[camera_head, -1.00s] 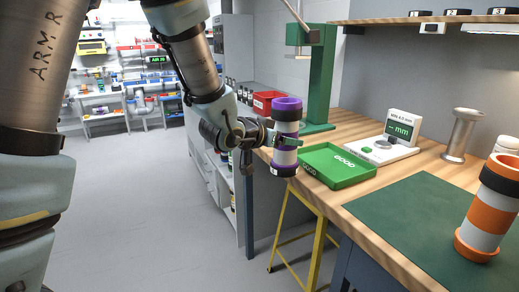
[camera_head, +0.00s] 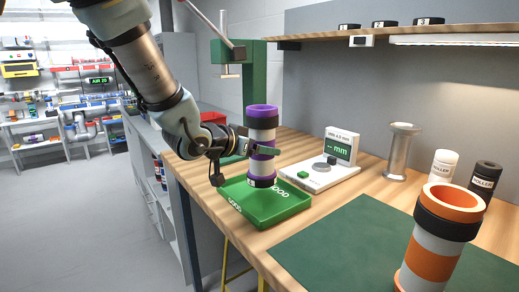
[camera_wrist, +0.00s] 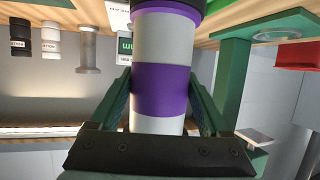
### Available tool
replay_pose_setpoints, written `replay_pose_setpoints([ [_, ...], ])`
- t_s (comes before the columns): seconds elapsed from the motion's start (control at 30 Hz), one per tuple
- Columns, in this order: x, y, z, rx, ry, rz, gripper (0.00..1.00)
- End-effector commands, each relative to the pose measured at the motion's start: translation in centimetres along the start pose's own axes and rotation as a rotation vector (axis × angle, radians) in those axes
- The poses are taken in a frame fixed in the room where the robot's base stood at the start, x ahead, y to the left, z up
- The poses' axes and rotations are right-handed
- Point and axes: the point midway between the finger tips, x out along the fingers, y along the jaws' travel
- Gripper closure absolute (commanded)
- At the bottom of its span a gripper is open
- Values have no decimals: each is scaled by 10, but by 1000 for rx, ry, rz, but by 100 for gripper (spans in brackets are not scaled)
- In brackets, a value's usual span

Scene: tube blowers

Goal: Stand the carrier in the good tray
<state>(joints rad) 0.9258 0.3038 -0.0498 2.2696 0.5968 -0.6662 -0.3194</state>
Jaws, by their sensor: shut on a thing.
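The carrier (camera_head: 262,133) is an upright cylinder with purple and white bands and dark rings near its ends. My gripper (camera_head: 266,150) is shut on its middle; in the wrist view the fingers lie on both sides of the carrier (camera_wrist: 162,90). The good tray (camera_head: 292,201) is a shallow green tray on the wooden bench, with white lettering. In the head view the carrier's lower end overlaps the tray's inside. I cannot tell whether it touches the tray floor.
A white gauge (camera_head: 325,176) stands right of the tray, with a metal post (camera_head: 401,152) beyond. An orange and white cylinder (camera_head: 433,245) stands on the green mat (camera_head: 345,240). A green press frame (camera_head: 254,75) rises behind the carrier. White and black rollers stand at the right.

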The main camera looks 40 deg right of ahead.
Motion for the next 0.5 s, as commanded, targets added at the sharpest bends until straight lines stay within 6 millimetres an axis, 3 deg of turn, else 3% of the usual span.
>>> replay_pose_setpoints([
  [0.5, 14, 0, 34, 0, 0, 1, 98],
])
